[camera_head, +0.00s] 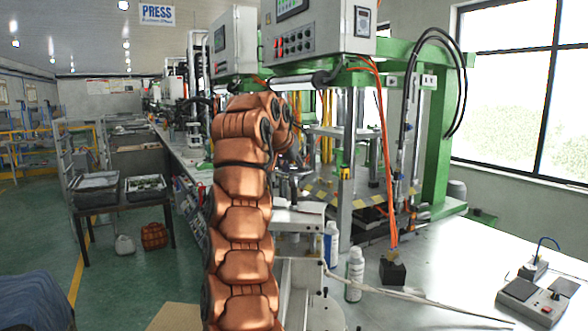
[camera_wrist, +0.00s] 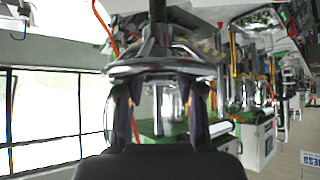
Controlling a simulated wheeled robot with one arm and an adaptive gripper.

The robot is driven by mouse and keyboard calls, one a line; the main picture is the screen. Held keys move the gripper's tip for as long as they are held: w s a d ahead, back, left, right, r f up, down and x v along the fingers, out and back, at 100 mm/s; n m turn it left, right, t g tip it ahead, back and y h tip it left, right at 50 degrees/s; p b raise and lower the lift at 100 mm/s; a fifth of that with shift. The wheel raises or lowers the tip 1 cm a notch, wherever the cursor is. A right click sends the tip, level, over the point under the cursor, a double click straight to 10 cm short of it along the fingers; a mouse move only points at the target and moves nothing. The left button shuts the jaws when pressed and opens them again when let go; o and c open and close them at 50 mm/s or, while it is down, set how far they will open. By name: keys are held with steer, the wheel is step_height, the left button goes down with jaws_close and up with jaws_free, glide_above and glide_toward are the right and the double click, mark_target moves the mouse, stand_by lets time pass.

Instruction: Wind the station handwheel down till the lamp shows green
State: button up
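A shiny chrome handwheel (camera_wrist: 158,66) with a dark shaft (camera_wrist: 158,28) fills the upper middle of the wrist view. My gripper (camera_wrist: 161,92) faces it. Its two dark fingers stand wide apart, with their tips at the near side of the wheel, one toward each side. I cannot tell whether the tips touch the rim. In the head view my copper-coloured arm hides the gripper and most of the wheel area. I cannot pick out the station lamp or its colour in either view.
The green-framed press (camera_head: 440,150) stands right of my arm, under a grey control box (camera_head: 320,28). White bottles (camera_head: 354,275), a black block with an orange hose (camera_head: 393,271) and a button box (camera_head: 541,299) are on the bench (camera_head: 440,265). A dark table (camera_head: 120,203) with trays stands left.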

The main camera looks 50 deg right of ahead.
steer(key=shift+d+f, duration=0.1)
stand_by(0.3)
jaws_close()
